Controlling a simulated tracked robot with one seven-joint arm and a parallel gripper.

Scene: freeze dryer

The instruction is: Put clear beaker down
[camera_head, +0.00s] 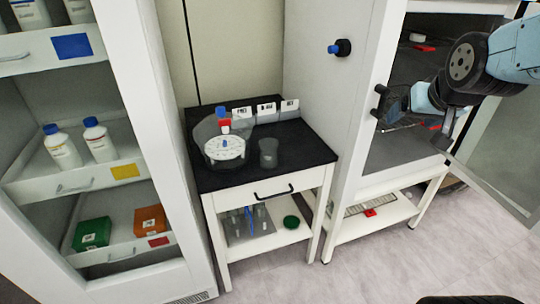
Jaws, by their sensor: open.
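A clear grey beaker (268,153) stands upright on the black top of a small white table (300,152), right of a round clear vessel with a white disc. Nothing is holding it. My gripper (378,101) comes in from the right, in front of the left edge of the freeze dryer's opening. It is open, with its two dark tips apart, and looks empty. It is well to the right of the beaker and higher in the picture.
The clear vessel (224,148) has red and blue parts above it. Labelled white holders (266,110) line the table's back. A white shelf cabinet (172,190) is at left. The freeze dryer (335,110) stands at right. Grey floor (370,270) is free in front.

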